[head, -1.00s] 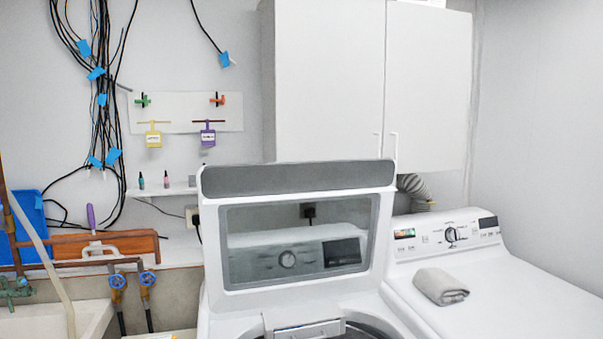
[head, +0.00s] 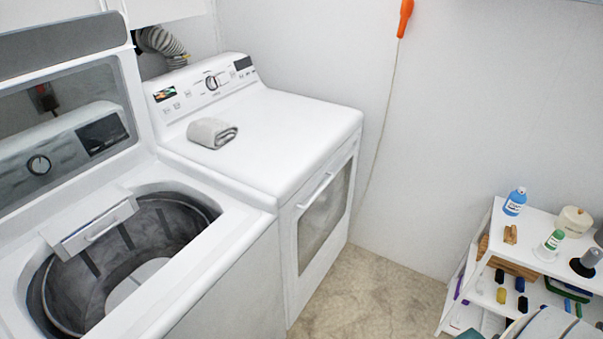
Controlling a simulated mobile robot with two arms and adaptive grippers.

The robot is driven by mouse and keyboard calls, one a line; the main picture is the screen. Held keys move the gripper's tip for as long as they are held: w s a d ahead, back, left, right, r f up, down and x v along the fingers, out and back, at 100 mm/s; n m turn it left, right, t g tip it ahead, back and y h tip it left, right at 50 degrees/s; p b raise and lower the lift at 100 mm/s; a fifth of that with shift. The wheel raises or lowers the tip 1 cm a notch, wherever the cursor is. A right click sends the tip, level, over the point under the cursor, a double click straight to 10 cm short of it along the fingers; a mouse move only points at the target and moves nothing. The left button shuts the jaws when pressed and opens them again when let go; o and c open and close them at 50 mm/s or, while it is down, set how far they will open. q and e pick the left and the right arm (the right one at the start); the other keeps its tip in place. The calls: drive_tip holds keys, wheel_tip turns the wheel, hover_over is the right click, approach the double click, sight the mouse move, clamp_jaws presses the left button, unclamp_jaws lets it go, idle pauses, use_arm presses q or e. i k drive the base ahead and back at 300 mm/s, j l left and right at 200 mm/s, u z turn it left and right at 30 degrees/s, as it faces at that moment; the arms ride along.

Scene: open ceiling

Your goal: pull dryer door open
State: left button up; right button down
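The white dryer (head: 265,140) stands in the middle of the head view, against the back wall. Its front door (head: 325,215) has a dark window and is shut flush with the front. A pale bar handle (head: 315,191) runs along the door's upper edge. A folded grey towel (head: 212,133) lies on the dryer's top. Neither of my grippers shows in this view.
The washer (head: 225,285) stands left of the dryer with its lid (head: 70,110) raised and its drum open. A white shelf cart (head: 540,228) with bottles and small items stands at right. Bare floor (head: 380,290) lies between dryer and cart.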

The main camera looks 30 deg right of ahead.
sight(314, 229)
drive_tip(key=l+z, duration=0.2)
drive_tip(key=z, duration=0.85)
drive_tip(key=i+j, duration=0.05)
